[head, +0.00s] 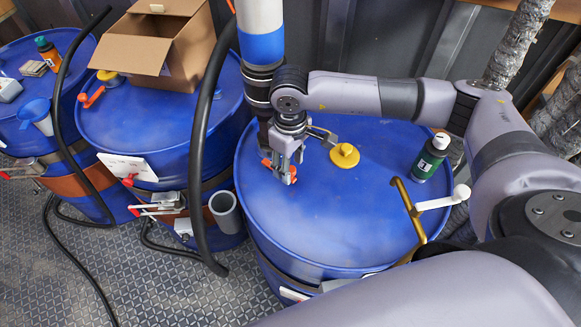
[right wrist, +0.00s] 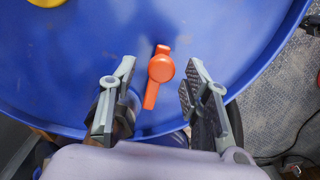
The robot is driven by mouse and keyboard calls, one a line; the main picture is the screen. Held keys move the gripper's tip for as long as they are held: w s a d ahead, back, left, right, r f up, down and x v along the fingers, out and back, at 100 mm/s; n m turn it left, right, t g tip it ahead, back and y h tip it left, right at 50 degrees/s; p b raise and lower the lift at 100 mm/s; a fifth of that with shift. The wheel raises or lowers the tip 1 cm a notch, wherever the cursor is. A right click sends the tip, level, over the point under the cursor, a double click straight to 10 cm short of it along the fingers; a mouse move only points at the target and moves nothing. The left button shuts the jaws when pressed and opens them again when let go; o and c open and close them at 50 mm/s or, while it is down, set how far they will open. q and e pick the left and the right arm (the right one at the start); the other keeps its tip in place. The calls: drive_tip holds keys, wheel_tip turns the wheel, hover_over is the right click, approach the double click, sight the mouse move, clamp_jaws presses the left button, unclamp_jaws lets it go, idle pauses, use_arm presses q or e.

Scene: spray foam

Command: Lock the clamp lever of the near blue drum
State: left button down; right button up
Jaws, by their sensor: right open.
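The near blue drum (head: 330,225) stands in the middle of the head view, its lid facing up. A small orange lever with a round hub (right wrist: 160,72) shows on its lid in the right wrist view, near the rim. In the head view the orange lever (head: 292,174) is partly hidden by the gripper. My right gripper (right wrist: 160,100) is open, its two fingers on either side of the lever with gaps on both sides. In the head view my right gripper (head: 284,172) points down at the lid's left part. My left gripper is not in view.
The lid also bears a yellow cap (head: 344,155), a dark green bottle (head: 430,158) and a brass bar (head: 410,215) with a white handle (head: 445,200). Two more blue drums stand left, one with a cardboard box (head: 150,50). Black hoses (head: 203,130) hang between drums.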

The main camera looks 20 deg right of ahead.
wheel_tip(320, 180, up, 10)
drive_tip(key=shift+f, duration=0.25)
idle(0.4)
